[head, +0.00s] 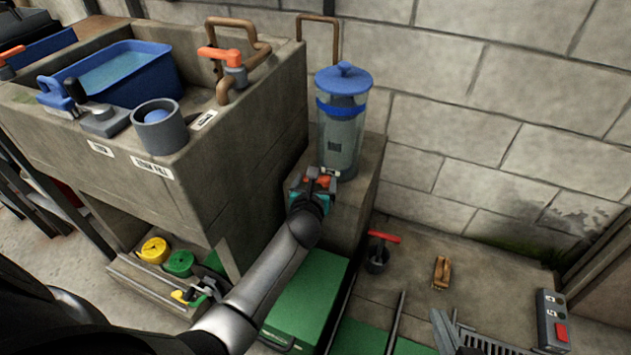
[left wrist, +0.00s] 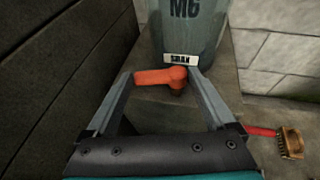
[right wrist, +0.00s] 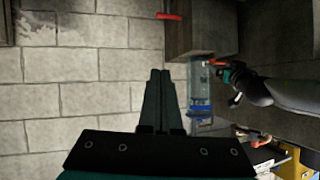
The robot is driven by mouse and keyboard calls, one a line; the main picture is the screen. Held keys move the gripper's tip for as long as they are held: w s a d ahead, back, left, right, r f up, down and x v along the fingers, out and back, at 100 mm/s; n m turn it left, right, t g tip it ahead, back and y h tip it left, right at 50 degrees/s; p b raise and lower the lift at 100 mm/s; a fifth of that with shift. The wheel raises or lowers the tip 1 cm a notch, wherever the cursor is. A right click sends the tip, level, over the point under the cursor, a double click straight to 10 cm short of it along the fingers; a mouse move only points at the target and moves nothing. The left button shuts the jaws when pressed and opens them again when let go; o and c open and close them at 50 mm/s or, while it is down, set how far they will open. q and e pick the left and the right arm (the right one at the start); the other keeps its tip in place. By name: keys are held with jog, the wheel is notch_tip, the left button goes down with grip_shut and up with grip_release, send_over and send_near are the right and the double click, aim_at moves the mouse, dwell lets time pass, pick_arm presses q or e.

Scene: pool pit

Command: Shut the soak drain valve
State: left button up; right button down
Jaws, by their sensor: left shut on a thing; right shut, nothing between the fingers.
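The soak drain valve's orange-red lever (left wrist: 155,77) lies sideways under a canister (left wrist: 188,30), beside a small label (left wrist: 180,59) that seems to read SOAK. My left gripper (head: 318,181) reaches it at the foot of the clear, blue-lidded canister (head: 341,125). In the left wrist view its fingers stand on either side of the lever, shut on it. In the head view the fingers and arm partly hide the lever. My right gripper (right wrist: 160,75) is shut and empty, away from the valve. In the head view it shows at the lower right (head: 441,324).
A stone sink unit (head: 235,150) with a blue tub (head: 125,72) and another orange-handled tap (head: 222,57) stands at left. Another red-handled valve (head: 381,240), a brush (head: 441,272) and a control box (head: 553,320) are at right. A block wall (head: 500,90) closes the back.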

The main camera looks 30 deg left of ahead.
pick_arm(q)
jog(key=c, duration=0.3)
jog(key=m+h+p, duration=0.2)
jog(key=p, duration=0.1)
jog(key=h+p, duration=0.1)
jog(key=p, duration=0.1)
jog(key=shift+w+a+r+m+t, duration=0.15)
jog(key=shift+w+a+m+t, duration=0.15)
jog(key=shift+m+t, duration=0.1)
jog(key=shift+h, duration=0.4)
pick_arm(e)
jog(key=s+d+f+g+h, duration=0.3)
jog(key=s+d+g, duration=0.2)
jog(key=d+g, duration=0.1)
jog(key=shift+s+d+m+g+h, duration=0.3)
jog(key=shift+d+g+h, duration=0.1)
jog(key=shift+d, duration=0.5)
jog(key=shift+f, duration=0.1)
pick_arm(q)
jog(key=o, duration=1.1)
jog(key=shift+c, duration=0.2)
